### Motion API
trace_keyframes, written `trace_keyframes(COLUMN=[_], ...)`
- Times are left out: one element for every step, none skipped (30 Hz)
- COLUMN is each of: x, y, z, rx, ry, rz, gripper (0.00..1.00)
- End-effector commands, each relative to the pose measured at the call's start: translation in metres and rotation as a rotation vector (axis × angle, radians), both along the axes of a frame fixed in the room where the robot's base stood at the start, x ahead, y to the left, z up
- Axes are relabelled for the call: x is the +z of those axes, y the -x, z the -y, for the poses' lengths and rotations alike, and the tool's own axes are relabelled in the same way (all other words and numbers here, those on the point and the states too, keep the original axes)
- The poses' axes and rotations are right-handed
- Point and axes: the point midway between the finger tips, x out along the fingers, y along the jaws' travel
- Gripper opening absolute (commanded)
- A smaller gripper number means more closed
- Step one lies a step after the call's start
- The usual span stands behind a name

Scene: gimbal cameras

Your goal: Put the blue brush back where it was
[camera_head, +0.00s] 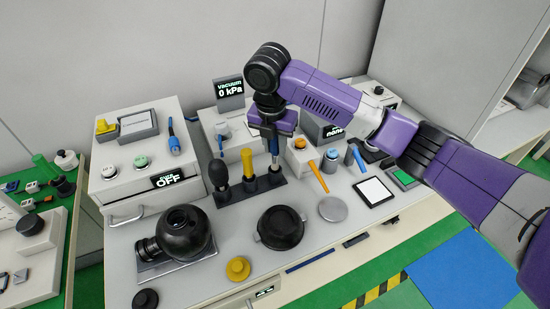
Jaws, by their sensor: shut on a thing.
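My gripper (273,135) points down above the right end of a dark tool rack (232,197) on the bench. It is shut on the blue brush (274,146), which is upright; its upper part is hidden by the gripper. The brush's lower end is at the right position of the rack, but I cannot tell if it is seated in it. A black-headed tool (218,175) and a yellow-handled tool (248,163) stand upright in the rack to the left.
An orange-handled tool (317,175) and a grey disc (333,208) are to the right. A vacuum display (230,88) stands behind.

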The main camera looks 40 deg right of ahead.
Motion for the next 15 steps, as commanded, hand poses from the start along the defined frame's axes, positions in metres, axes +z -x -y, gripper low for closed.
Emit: trace_keyframes(x=[-0.003, -0.005, -0.006, -0.008, -0.010, -0.014, -0.017, -0.021, -0.027, -0.032, -0.037, -0.042, -0.045, -0.047, -0.048], y=[0.000, 0.000, 0.000, 0.000, 0.000, 0.000, 0.001, 0.001, 0.001, 0.001, 0.001, 0.001, 0.001, 0.000, 0.000], z=[0.000, 0.000, 0.000, 0.000, 0.000, 0.000, 0.000, 0.000, 0.000, 0.001, 0.000, 0.000, 0.000, 0.000, 0.000], rx=[-0.001, -0.001, -0.001, -0.001, -0.001, -0.001, 0.000, 0.000, -0.001, -0.001, -0.001, 0.000, 0.000, 0.000, 0.000], ry=[-0.001, -0.001, -0.001, -0.001, 0.000, 0.000, 0.000, 0.000, -0.001, -0.001, -0.001, 0.000, 0.000, 0.000, 0.000], rz=[0.001, 0.001, 0.001, 0.001, 0.000, -0.001, -0.001, -0.001, -0.002, -0.003, -0.002, -0.001, -0.001, 0.000, 0.001], gripper=[0.00, 0.00, 0.00, 0.00, 0.00, 0.00, 0.00, 0.00, 0.00, 0.00, 0.00, 0.00, 0.00, 0.00, 0.00])
